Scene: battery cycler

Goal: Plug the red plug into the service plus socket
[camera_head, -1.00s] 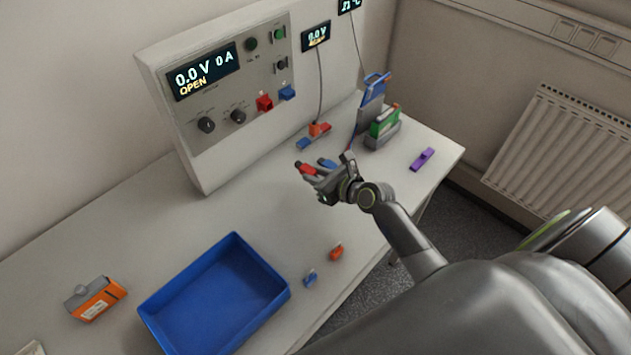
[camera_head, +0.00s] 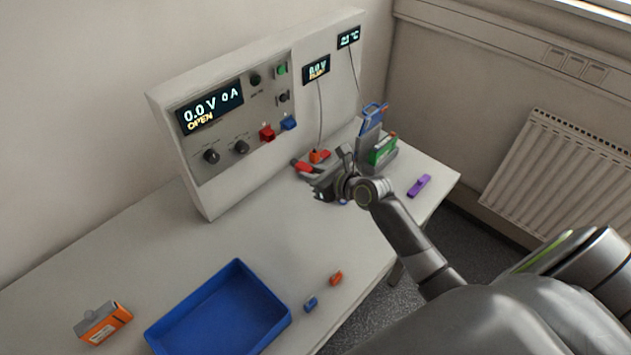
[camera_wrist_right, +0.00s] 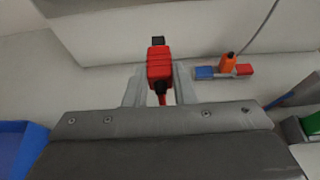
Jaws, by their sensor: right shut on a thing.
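The red plug (camera_wrist_right: 159,66) is between the two fingers of my right gripper (camera_wrist_right: 160,88) in the right wrist view, its dark tip pointing away towards the panel's foot. In the head view the red plug (camera_head: 302,165) shows at the fingertips of my right gripper (camera_head: 311,170), shut on it over the back of the table. A red connector (camera_head: 267,134) and a blue connector (camera_head: 288,123) sit low on the cycler panel. No label marks the service plus socket legibly, so I cannot tell which it is. My left gripper is out of view.
A blue and red block with an orange plug (camera_wrist_right: 228,64) and cable lies right of the held plug by the panel's foot. A blue tray (camera_head: 220,310), an orange box (camera_head: 104,323), small orange and blue pieces and a purple piece (camera_head: 419,186) lie around. The middle of the table is clear.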

